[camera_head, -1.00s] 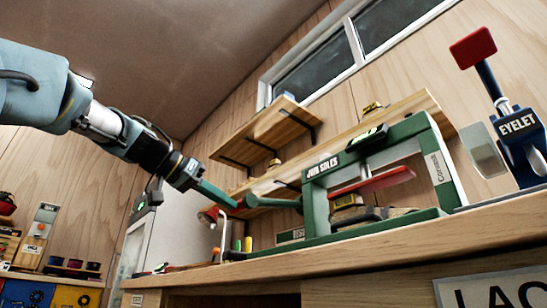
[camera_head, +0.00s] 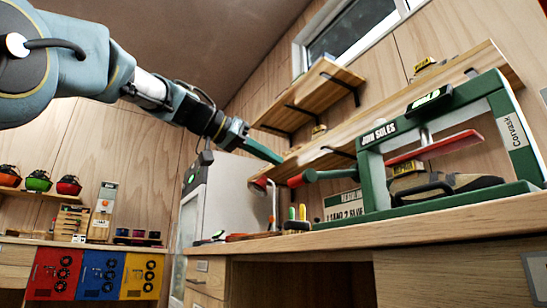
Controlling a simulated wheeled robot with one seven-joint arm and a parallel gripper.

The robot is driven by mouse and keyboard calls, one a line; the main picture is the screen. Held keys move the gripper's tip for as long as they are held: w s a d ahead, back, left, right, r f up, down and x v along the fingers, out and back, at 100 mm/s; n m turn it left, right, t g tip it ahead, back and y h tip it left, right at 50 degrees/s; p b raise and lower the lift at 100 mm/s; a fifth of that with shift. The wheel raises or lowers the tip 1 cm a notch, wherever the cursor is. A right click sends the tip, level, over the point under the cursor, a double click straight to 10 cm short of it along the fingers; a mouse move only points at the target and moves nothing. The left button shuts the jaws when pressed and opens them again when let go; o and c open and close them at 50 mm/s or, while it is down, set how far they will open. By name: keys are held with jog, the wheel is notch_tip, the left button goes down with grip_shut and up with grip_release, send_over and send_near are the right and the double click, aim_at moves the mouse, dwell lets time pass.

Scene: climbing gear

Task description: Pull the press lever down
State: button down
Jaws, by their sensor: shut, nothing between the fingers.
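The green press (camera_head: 372,182), marked "JOIN SOLES", stands on the wooden bench at the right. Its lever (camera_head: 332,175) sticks out to the left from the frame's near upright, roughly level, and ends in a red knob (camera_head: 295,181). Under the press's red plate (camera_head: 433,147) sits a shoe (camera_head: 445,184). My gripper (camera_head: 279,161) reaches in from the upper left with its green fingers shut and empty. The fingertips appear just above and left of the red knob. I cannot tell whether they touch it.
The bench top (camera_head: 300,240) carries a red lamp (camera_head: 262,184) and small coloured tools (camera_head: 297,216) left of the press. Wooden shelves (camera_head: 320,95) hang behind. A white cabinet (camera_head: 215,200) stands behind my gripper.

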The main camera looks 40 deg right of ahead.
jog(key=a+p, duration=0.1)
jog(key=a, duration=0.8)
jog(key=shift+w+r, duration=0.25)
jog(key=shift+r, duration=0.1)
jog(key=shift+w+f, duration=0.1)
jog(key=w+a+f+n+t+y+p, duration=0.1)
jog(key=w+a+f+n+y+p, duration=0.25)
jog(key=f, duration=0.55)
jog(key=w+a+f+n+t+y, duration=0.2)
jog(key=w+a+f+n, duration=0.3)
jog(key=f, duration=0.4)
jog(key=w+a+f+n+t+y+p, duration=0.1)
jog(key=w+a+f+n+y+p, duration=0.15)
jog(key=w+f, duration=0.5)
jog(key=s+a+f+n+y+p, duration=0.2)
jog(key=s+a+f+n+y, duration=0.15)
jog(key=a+f, duration=0.95)
jog(key=s+a+f+n+g+y+p, duration=0.2)
jog(key=s+a+f+n+y+p, duration=0.15)
jog(key=s+a+f, duration=0.6)
notch_tip(320, 180, up, 36)
jog(key=d+p, duration=0.1)
jog(key=p, duration=3.6)
jog(key=shift+w+d+r+m, duration=0.15)
jog(key=shift+w+d+m, duration=0.05)
jog(key=shift+d+m, duration=0.1)
